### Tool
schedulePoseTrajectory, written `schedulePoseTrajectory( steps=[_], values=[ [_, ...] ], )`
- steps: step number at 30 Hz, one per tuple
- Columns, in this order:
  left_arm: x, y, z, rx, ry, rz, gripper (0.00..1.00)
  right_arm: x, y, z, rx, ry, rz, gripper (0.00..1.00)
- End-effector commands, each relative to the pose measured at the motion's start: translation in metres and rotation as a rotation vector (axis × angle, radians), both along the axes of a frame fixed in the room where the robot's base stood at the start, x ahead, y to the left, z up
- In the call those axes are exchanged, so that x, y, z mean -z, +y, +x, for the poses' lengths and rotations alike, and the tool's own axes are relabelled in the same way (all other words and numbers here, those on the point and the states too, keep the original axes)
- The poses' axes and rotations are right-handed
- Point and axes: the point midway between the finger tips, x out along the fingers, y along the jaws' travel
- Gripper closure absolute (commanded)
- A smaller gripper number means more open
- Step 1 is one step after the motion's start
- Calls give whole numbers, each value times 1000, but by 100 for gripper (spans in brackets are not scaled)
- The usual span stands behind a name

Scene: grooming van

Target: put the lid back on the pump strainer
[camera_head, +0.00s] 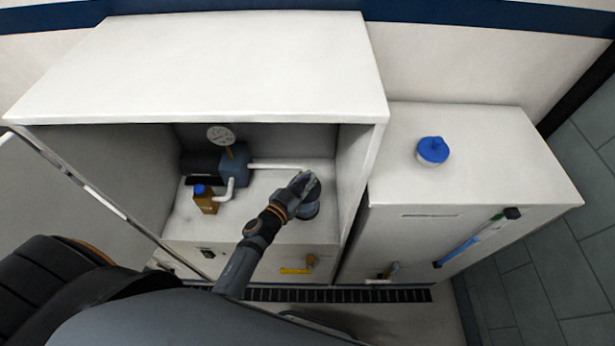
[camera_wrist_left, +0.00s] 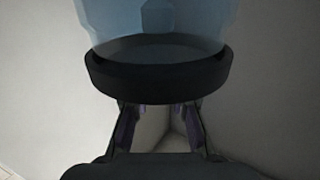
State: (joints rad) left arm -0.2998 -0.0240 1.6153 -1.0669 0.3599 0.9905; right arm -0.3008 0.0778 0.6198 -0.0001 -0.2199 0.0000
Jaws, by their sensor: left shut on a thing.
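My left gripper (camera_head: 303,184) reaches into the open cabinet and is shut on the strainer lid (camera_wrist_left: 158,76). In the left wrist view the lid has a dark round rim and a see-through bluish part, right in front of the fingers (camera_wrist_left: 158,122). In the head view the dark round pump strainer (camera_head: 308,211) is at the gripper, at the end of the white pipe. The gripper hides part of it. I cannot tell whether lid and strainer touch. My right gripper is not in view.
The blue pump (camera_head: 234,165) with a gauge (camera_head: 221,135) and a brown bottle (camera_head: 205,200) stand left of the strainer. The cabinet's right wall (camera_head: 352,165) is close by. A yellow-handled valve (camera_head: 296,268) is below.

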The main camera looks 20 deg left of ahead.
Motion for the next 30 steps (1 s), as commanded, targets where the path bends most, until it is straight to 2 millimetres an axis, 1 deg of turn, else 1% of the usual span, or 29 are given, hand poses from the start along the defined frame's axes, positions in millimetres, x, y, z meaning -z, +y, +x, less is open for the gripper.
schedulePoseTrajectory(
  steps=[11, 22, 30],
  values=[
    [0, 0, 0, 0, -1, 0, 100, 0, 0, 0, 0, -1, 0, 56],
    [6, 0, 0, 0, -1, 0, 100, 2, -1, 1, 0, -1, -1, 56],
    [7, 0, 0, 0, -1, 0, 100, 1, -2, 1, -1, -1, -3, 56]
  ],
)
